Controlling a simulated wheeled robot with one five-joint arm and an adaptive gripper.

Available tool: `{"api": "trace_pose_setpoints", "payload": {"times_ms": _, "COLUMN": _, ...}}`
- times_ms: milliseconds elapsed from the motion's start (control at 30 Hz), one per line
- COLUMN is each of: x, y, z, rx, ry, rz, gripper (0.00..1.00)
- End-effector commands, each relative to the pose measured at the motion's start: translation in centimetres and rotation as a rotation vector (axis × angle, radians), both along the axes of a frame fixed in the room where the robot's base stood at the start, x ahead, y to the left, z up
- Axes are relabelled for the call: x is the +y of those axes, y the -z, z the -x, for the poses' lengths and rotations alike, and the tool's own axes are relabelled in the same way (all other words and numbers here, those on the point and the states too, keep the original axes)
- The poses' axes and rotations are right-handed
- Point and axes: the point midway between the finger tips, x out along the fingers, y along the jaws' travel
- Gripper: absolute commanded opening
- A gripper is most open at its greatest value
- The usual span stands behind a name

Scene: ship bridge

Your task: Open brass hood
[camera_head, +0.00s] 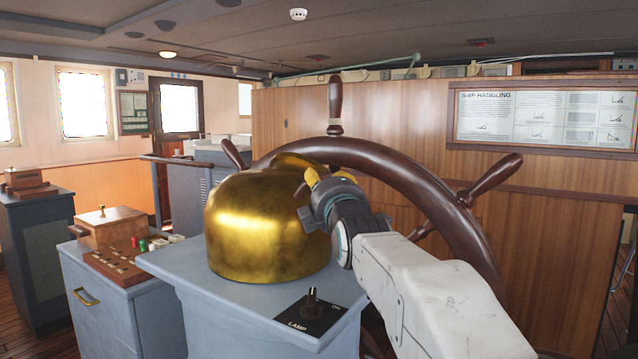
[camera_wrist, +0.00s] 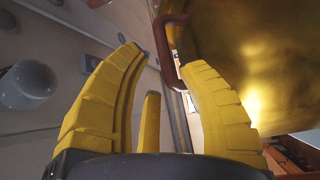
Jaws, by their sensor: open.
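The brass hood (camera_head: 255,225) is a rounded gold cover sitting closed on a grey pedestal (camera_head: 190,280). It fills the upper right of the wrist view (camera_wrist: 255,60). A brown loop handle (camera_wrist: 168,62) stands out from its side; in the head view a small brown part of it (camera_head: 300,189) shows beside the gripper. My gripper (camera_head: 326,178) is at the hood's upper right side. In the wrist view my gripper (camera_wrist: 166,57) has its yellow fingers spread, with the handle at the fingertips, close to the right finger. Whether they touch cannot be told.
A dark wooden ship's wheel (camera_head: 400,165) stands right behind the hood and my arm. A black lamp switch (camera_head: 311,305) is on the pedestal's front. A wooden box (camera_head: 110,228) and small coloured knobs are on a cabinet at left.

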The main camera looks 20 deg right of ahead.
Motion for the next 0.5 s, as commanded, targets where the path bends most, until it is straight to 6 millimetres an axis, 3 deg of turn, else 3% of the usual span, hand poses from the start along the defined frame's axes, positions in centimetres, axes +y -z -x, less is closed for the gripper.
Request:
{"api": "trace_pose_setpoints", "payload": {"times_ms": 200, "x": -0.6, "y": -0.4, "z": -2.8, "rx": 0.002, "ry": 0.0, "rz": 0.0, "gripper": 0.36}}
{"api": "trace_pose_setpoints", "payload": {"times_ms": 500, "x": -1.1, "y": -0.7, "z": -5.3, "rx": 0.003, "ry": -0.001, "rz": -0.003, "gripper": 0.36}}
